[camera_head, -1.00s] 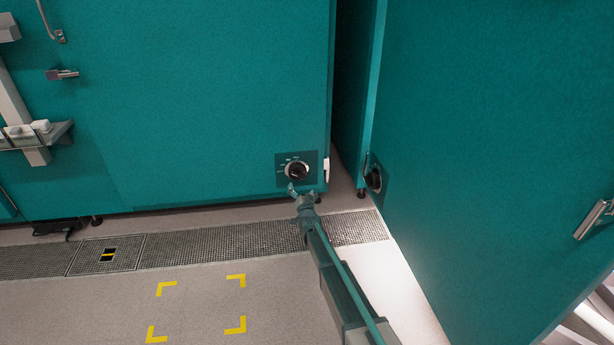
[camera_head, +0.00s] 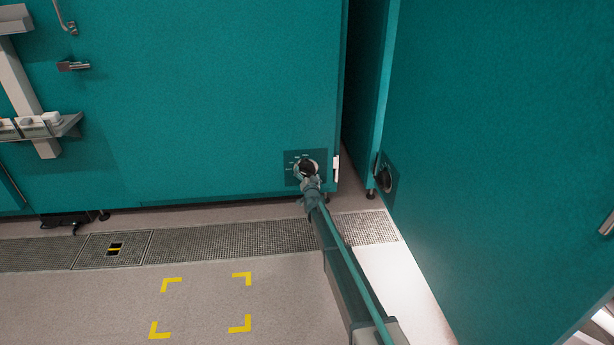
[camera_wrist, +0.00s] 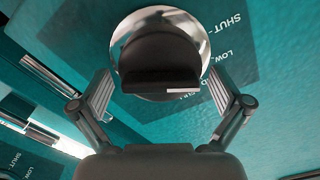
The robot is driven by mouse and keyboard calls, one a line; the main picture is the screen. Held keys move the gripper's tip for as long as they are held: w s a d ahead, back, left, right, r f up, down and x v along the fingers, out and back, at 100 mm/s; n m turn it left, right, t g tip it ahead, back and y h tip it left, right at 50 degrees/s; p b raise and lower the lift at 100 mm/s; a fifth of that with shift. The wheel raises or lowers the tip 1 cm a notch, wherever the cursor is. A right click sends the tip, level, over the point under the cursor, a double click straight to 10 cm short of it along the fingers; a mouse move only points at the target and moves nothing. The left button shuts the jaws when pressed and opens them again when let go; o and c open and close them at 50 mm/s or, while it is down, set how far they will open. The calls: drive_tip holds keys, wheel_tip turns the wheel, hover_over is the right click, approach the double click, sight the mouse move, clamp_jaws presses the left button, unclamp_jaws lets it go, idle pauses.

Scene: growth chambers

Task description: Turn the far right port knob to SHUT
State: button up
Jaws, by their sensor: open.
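A black port knob (camera_head: 308,166) with a silver ring sits on a dark label plate low on the back teal chamber. In the wrist view the knob (camera_wrist: 158,62) is large, with a bar-shaped grip and a white mark near the bar's right end. The words SHUT and LOW stand to its right; further lettering is partly hidden. My gripper (camera_wrist: 163,97) is open, one finger on each side of the knob, with gaps showing. In the head view my gripper (camera_head: 311,183) covers the knob's lower part.
Another dark port knob (camera_head: 386,179) is on the right-hand chamber (camera_head: 490,150), near its corner. A narrow dark gap separates the chambers. A floor grating (camera_head: 220,238) runs along the back chamber's foot. Yellow corner marks (camera_head: 240,323) lie on clear floor.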

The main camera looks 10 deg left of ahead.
drive_tip(key=shift+c, duration=0.3)
drive_tip(key=c, duration=0.9)
drive_tip(key=shift+n+p, duration=0.3)
drive_tip(key=shift+r+n+p, duration=0.15)
drive_tip(key=shift+n+p, duration=0.8)
drive_tip(key=shift+n, duration=0.15)
drive_tip(key=shift+n+p, duration=0.95)
drive_tip(key=shift+n, duration=0.65)
drive_tip(key=o, duration=1)
drive_tip(key=shift+c, duration=0.2)
